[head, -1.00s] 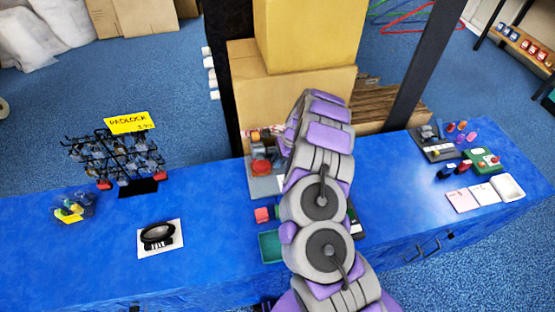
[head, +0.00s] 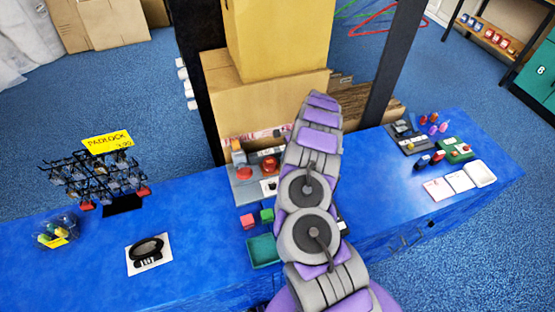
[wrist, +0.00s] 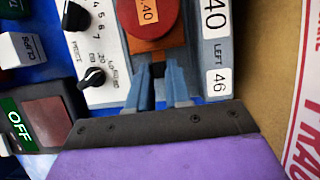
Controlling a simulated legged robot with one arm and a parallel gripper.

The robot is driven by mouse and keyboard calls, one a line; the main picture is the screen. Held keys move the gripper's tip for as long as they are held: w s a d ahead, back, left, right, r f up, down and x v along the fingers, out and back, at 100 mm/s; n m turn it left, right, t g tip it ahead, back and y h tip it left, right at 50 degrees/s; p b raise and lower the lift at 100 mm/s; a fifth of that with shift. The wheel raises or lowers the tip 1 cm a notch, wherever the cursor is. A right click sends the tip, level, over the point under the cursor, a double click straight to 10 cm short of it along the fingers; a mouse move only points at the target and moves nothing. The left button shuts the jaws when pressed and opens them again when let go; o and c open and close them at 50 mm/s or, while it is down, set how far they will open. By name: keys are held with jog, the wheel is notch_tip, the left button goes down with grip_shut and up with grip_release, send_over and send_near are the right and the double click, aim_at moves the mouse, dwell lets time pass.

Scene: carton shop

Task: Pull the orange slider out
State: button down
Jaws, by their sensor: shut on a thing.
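The orange slider (wrist: 150,44) shows in the wrist view at the top centre, set in a blue-grey housing. The exact contact at the fingertips is hard to see. In the head view my arm hides the gripper and the slider.
A white dial panel (wrist: 100,50) with black knobs lies left of the slider. A dark box marked OFF (wrist: 20,125) is lower left. A cardboard surface (wrist: 260,60) stands close on the right. In the head view, the blue counter (head: 90,250) carries a padlock rack (head: 95,180) and a green tray (head: 264,250).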

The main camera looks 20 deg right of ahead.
jog(key=shift+w+d, duration=0.1)
jog(key=c, duration=1.4)
grip_release()
jog(key=shift+d, duration=0.1)
jog(key=o, duration=0.4)
jog(key=shift+d, duration=0.15)
jog(key=shift+c, duration=0.2)
jog(key=shift+r, duration=0.5)
jog(key=p+v, duration=0.3)
jog(key=v, duration=1.3)
jog(key=shift+d+p, duration=0.25)
jog(key=shift+p, duration=0.05)
